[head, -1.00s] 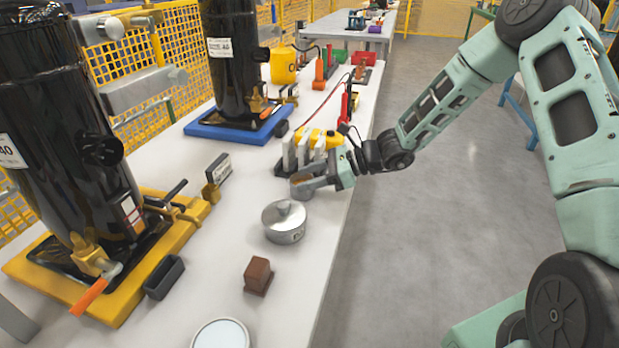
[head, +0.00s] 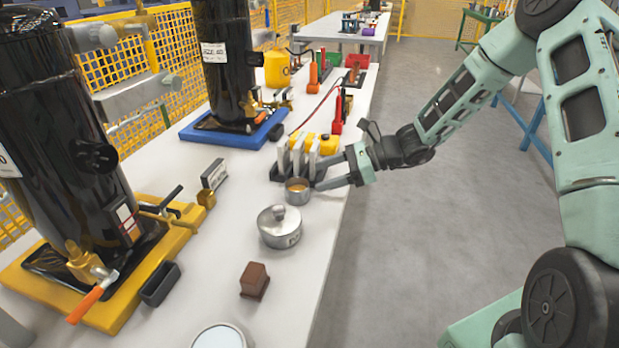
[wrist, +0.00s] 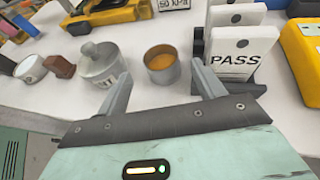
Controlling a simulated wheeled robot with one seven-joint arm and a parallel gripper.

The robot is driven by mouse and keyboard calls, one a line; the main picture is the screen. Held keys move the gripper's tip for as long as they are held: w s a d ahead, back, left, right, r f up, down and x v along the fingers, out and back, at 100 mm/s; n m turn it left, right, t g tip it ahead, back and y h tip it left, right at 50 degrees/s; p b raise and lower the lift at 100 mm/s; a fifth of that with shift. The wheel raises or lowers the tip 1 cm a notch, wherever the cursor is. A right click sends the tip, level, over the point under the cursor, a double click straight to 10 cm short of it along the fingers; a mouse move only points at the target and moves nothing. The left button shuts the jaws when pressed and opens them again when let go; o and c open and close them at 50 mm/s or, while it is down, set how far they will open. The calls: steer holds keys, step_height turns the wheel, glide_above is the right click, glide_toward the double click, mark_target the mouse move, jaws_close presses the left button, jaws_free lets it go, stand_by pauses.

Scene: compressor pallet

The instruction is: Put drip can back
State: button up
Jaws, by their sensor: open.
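The drip can (head: 297,191) is a small open metal can with amber content, standing upright on the white bench near its right edge. It also shows in the wrist view (wrist: 161,66). My gripper (head: 319,178) is open and empty, just right of the can. In the wrist view the can sits ahead of the gap between my open fingers (wrist: 160,80), apart from both. No finger hides the can's opening.
A lidded metal pot (head: 280,227) and a brown block (head: 254,280) stand nearer. A rack of white PASS tags (head: 298,158) stands close behind the can. Compressors on a yellow pallet (head: 180,240) and blue pallet (head: 200,134) are to the left.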

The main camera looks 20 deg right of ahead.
steer(key=v, duration=0.5)
steer(key=s+a+r+n+g+h, duration=0.2)
steer(key=s+a+n+g+h, duration=0.15)
steer(key=s+a+n, duration=0.4)
steer(key=s+a+r+n+g+h, duration=0.2)
steer(key=s+a+n+g, duration=0.2)
steer(key=s+a+n, duration=0.3)
steer(key=s+a+r+n+t+h, duration=0.1)
steer(key=s+n+h, duration=0.2)
steer(key=s+n, duration=0.4)
steer(key=s+r+n+t+h, duration=0.1)
steer(key=s+r+n+h, duration=0.1)
steer(key=s+n, duration=0.6)
steer(key=shift+s+a+r+t+h, duration=0.35)
steer(key=shift+s+h, duration=0.2)
steer(key=shift+h, duration=0.2)
steer(key=shift+n, duration=0.25)
step_height(320, 180, up, 13)
steer(key=p, duration=1.3)
